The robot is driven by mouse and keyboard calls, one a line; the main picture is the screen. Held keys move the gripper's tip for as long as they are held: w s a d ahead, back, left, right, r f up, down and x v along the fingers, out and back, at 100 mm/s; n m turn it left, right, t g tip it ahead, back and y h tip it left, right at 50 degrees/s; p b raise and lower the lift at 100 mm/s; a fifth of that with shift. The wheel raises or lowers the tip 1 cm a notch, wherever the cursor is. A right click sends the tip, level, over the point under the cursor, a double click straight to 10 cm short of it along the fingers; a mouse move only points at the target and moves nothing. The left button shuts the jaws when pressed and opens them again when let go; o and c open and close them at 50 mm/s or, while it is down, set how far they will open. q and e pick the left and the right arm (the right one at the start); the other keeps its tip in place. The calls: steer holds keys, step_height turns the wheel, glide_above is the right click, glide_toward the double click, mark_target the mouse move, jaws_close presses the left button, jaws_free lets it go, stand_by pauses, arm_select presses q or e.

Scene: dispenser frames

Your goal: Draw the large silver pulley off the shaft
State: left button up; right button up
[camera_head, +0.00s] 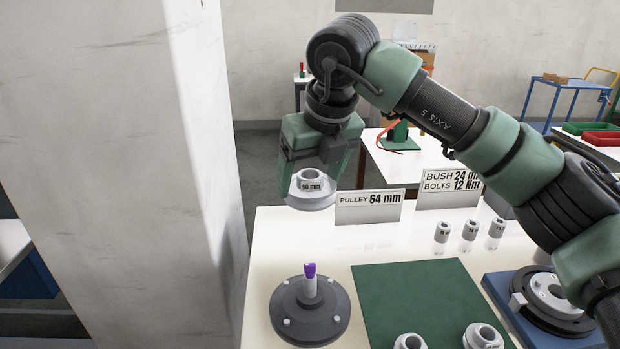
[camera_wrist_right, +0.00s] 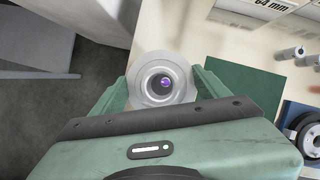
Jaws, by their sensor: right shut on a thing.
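The large silver pulley (camera_head: 311,201) is held in the air above the round dark base (camera_head: 310,322). It is roughly level and clear of the shaft (camera_head: 310,287), which stands upright with a purple tip. My right gripper (camera_head: 311,179) points down and is shut on the pulley, one green finger on each side. In the right wrist view the pulley (camera_wrist_right: 147,88) sits between the fingers, and the purple tip (camera_wrist_right: 165,82) shows through its bore. The small label on the pulley's hub seems to read 90 mm. My left gripper is not in view.
A green mat (camera_head: 420,296) lies right of the base, with silver parts at its near edge. Signs (camera_head: 369,208) and several small bushes (camera_head: 470,230) stand behind it. A blue plate with a dark flange (camera_head: 545,318) is at right. A pale pillar (camera_head: 110,150) rises at left.

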steer(key=shift+r+p, duration=1.95)
steer(key=shift+r, duration=1.05)
steer(key=shift+r, duration=0.1)
